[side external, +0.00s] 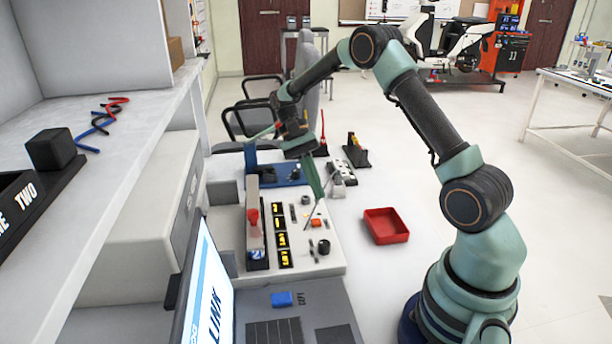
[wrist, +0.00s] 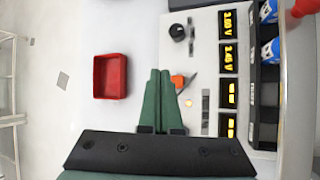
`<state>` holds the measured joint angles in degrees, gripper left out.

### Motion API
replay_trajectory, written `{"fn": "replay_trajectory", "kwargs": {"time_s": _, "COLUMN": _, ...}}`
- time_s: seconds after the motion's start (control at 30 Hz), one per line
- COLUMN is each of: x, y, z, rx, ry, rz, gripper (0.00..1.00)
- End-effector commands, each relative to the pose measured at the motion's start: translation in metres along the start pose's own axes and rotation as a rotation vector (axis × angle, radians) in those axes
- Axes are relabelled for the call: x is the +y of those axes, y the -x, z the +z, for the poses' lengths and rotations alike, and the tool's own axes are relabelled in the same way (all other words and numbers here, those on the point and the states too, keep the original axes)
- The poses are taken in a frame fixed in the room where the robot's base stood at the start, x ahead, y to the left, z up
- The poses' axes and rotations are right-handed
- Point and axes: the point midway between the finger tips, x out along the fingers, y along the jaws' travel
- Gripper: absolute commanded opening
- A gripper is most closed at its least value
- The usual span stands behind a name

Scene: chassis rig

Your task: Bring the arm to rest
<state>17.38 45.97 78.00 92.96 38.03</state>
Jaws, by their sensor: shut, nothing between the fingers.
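My gripper (side external: 314,180) hangs over the white control panel (side external: 325,255), its green fingers pointing down. In the wrist view, my gripper (wrist: 160,78) shows its two green fingers together with nothing between them. Its tips appear near an orange button (wrist: 180,81) on the panel, which also shows in the side view (side external: 316,223). I cannot tell the exact height of the tips above the panel. My arm is bent, with its elbow raised high.
A red tray (side external: 386,226) lies on the right of the panel. Yellow displays (side external: 281,235), a black knob (side external: 324,247) and a red-topped part (side external: 252,217) are on the panel. A laptop (side external: 209,285) stands in front. A shelf (side external: 120,150) is at left.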

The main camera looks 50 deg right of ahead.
Motion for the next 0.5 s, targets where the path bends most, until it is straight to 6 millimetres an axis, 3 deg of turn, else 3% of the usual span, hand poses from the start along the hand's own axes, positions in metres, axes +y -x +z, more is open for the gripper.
{"fn": "replay_trajectory", "kwargs": {"time_s": 0.23, "x": 0.002, "y": 0.018, "z": 0.017, "rx": 0.079, "ry": 0.068, "rz": -0.042, "gripper": 0.00}}
{"fn": "replay_trajectory", "kwargs": {"time_s": 0.5, "x": 0.009, "y": 0.052, "z": 0.068, "rx": 0.320, "ry": 0.282, "rz": -0.151, "gripper": 0.00}}
